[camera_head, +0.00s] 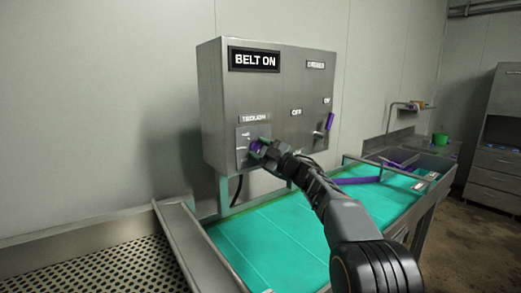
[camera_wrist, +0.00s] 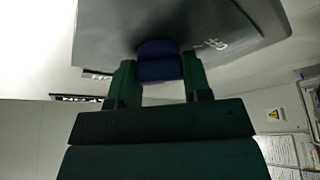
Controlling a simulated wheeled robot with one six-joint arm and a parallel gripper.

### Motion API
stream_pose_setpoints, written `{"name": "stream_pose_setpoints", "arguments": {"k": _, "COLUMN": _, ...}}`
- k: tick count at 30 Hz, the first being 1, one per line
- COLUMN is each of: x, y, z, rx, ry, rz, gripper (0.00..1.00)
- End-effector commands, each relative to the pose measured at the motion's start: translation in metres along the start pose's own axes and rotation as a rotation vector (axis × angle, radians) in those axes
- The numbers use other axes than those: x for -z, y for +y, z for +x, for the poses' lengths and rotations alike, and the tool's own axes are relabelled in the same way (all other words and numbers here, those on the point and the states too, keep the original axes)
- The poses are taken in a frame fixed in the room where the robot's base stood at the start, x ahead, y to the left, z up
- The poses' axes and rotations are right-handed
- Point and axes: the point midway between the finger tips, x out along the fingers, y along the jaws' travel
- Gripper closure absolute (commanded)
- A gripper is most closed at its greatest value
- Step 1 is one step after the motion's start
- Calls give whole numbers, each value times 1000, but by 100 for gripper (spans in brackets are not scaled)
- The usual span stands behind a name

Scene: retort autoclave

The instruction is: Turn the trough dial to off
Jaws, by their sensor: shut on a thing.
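The trough dial (camera_head: 256,146) is a purple knob on a plate under a "TROUGH" label, at the lower left of a grey metal control box (camera_head: 228,100). My gripper (camera_head: 262,149) is at the dial and covers part of it. In the wrist view the purple dial (camera_wrist: 160,66) sits between the two green fingers of my gripper (camera_wrist: 160,80), which are shut on it. White marks show on the plate beside the dial, too small to read. The dial's pointing direction is hidden.
A "BELT ON" sign (camera_head: 255,60) is at the box's top left. A purple-handled lever (camera_head: 330,121) sticks out at its right, near an "OFF" label. A teal belt (camera_head: 270,235) runs below the box. A perforated metal tray (camera_head: 100,268) is at the lower left.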

Motion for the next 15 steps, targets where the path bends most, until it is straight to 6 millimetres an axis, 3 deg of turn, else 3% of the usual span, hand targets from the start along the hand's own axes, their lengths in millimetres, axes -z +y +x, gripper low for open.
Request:
{"name": "stream_pose_setpoints", "arguments": {"k": 7, "x": 0, "y": 0, "z": 0, "rx": 0, "ry": 0, "rz": -4, "gripper": 79}}
{"name": "stream_pose_setpoints", "arguments": {"k": 8, "x": 0, "y": 0, "z": 0, "rx": 0, "ry": 0, "rz": -4, "gripper": 54}}
{"name": "stream_pose_setpoints", "arguments": {"k": 15, "x": 0, "y": 0, "z": 0, "rx": 0, "ry": 0, "rz": -3, "gripper": 31}}
